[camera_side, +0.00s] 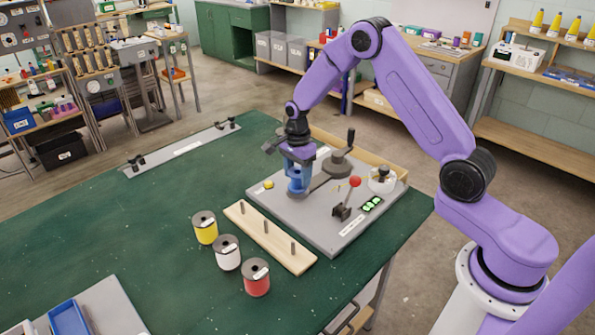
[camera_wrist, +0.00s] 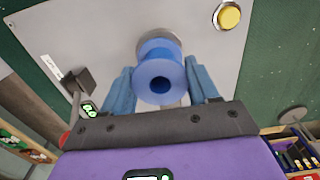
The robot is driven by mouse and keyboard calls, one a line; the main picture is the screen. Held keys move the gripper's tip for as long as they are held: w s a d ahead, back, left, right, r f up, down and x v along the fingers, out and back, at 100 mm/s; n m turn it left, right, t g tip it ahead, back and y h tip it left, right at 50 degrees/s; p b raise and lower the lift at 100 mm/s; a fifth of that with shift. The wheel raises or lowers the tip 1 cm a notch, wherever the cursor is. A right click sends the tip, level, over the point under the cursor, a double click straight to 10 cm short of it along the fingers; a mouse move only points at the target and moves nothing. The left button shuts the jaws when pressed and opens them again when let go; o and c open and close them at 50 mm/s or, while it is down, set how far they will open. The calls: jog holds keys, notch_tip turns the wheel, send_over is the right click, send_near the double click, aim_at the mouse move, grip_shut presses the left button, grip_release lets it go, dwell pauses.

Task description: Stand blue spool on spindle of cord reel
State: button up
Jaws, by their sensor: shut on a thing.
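The blue spool (camera_side: 297,187) is upright between the fingers of my gripper (camera_side: 298,165), low over the cord reel's grey base plate (camera_side: 322,222). In the wrist view the spool (camera_wrist: 160,76) sits between my two blue fingers (camera_wrist: 162,88), with its round hole facing the camera. A grey round metal disc (camera_wrist: 172,42) shows partly behind the spool. The spindle itself is hidden by the spool. I cannot tell whether the spool is around the spindle or just above it.
The plate carries a dark crank (camera_side: 340,164), a red-knobbed lever (camera_side: 349,195), a yellow button (camera_side: 268,184) and a green display (camera_side: 371,204). A pegged wooden board (camera_side: 270,238) lies in front, beside yellow (camera_side: 205,228), white (camera_side: 227,253) and red (camera_side: 256,279) spools.

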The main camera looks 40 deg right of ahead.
jog(key=shift+f, duration=0.7)
dwell(0.5)
jog(key=o, duration=1.1)
jog(key=shift+o, duration=0.2)
jog(key=shift+r, duration=0.1)
